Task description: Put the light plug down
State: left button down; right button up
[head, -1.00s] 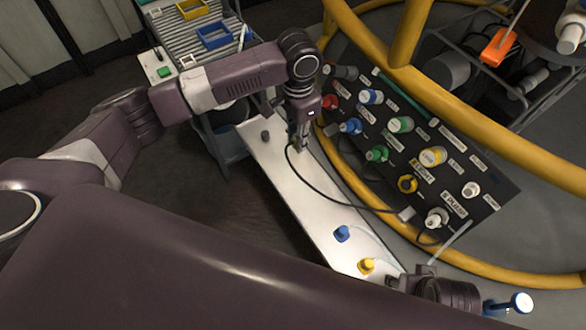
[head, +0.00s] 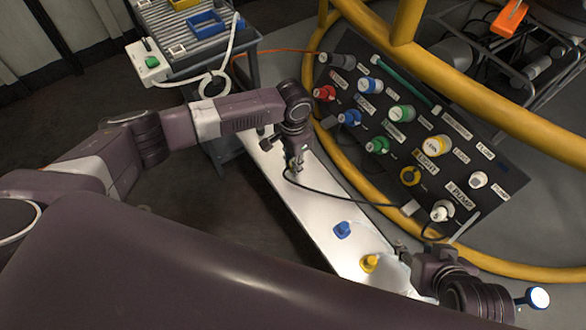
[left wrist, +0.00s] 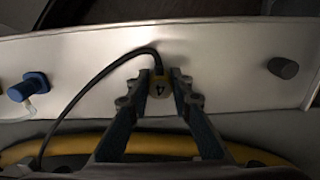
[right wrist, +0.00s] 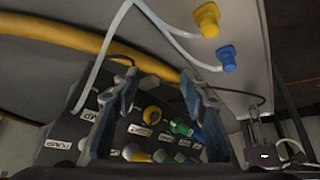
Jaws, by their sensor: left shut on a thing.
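The light plug (left wrist: 158,86), a small yellow-marked plug with a black cable, is between the fingertips of my left gripper (left wrist: 160,98). In the head view my left gripper (head: 296,163) is shut on it over the white shelf (head: 308,207). I cannot tell whether the plug touches the shelf. The cable runs towards the socket panel (head: 462,140). My right gripper (right wrist: 157,82) is open and empty, facing the panel; in the head view it is near the shelf's near end (head: 404,252).
A blue plug (head: 342,230) and a yellow plug (head: 369,263) stand on the near part of the shelf. A grey plug (left wrist: 283,68) stands near its far end. A yellow rail (head: 340,167) runs along the panel side. The shelf between the grey and blue plugs is mostly bare.

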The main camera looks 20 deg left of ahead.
pick_arm(q)
notch_tip(320, 180, down, 2)
jog(key=shift+f+b, duration=0.25)
jog(key=shift+b, duration=0.1)
jog(key=shift+f, duration=0.1)
pick_arm(e)
jog(key=w+r, duration=0.1)
jog(key=w+a+t, duration=0.1)
jog(key=w, duration=0.1)
jog(key=w+r+t, duration=0.1)
jog(key=shift+w+a+r+y, duration=0.3)
jog(key=shift+w+a+r, duration=0.05)
jog(key=shift+w, duration=0.05)
pick_arm(q)
jog(key=c, duration=1.7)
grip_release()
jog(key=shift+c, duration=0.2)
